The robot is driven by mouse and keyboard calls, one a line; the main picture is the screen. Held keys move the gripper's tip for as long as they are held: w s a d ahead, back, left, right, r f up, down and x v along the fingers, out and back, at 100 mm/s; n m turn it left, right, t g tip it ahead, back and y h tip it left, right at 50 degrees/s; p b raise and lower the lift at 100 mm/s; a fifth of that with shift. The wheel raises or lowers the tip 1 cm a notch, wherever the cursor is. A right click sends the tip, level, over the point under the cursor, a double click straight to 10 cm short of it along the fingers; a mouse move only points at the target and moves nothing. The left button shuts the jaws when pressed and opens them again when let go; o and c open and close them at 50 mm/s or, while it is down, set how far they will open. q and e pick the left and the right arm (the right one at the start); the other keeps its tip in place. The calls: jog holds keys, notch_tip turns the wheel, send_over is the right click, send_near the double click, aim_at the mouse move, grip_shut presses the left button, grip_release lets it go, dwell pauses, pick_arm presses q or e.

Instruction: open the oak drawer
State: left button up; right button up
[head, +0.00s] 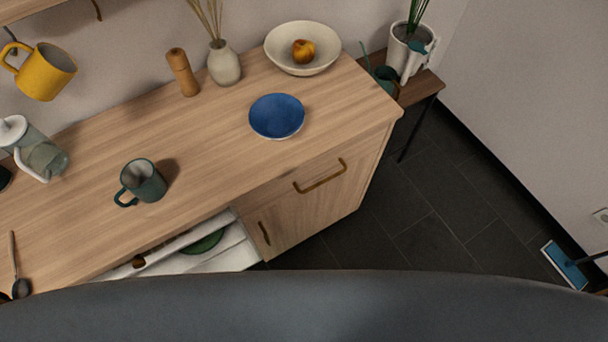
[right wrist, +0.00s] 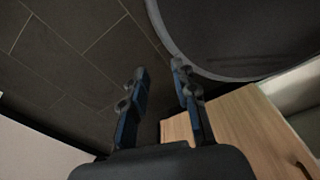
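The oak drawer (head: 292,187) is in the light wood cabinet under the countertop, in the head view. Its front looks flush with the cabinet, and a brass bar handle (head: 320,178) runs across it. My right gripper (right wrist: 161,82) shows in the right wrist view with its two fingers apart and nothing between them. Pale wood of the cabinet (right wrist: 232,128) lies beyond the right finger, with part of a dark handle (right wrist: 306,169) at the lower right corner. I cannot tell which handle it is. My left gripper is in neither view.
The countertop (head: 215,150) bears a blue plate (head: 277,115), a green mug (head: 143,181), a bowl (head: 303,48) and a vase (head: 223,64). A lower door handle (head: 264,233) sits beside an open white compartment (head: 230,253).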

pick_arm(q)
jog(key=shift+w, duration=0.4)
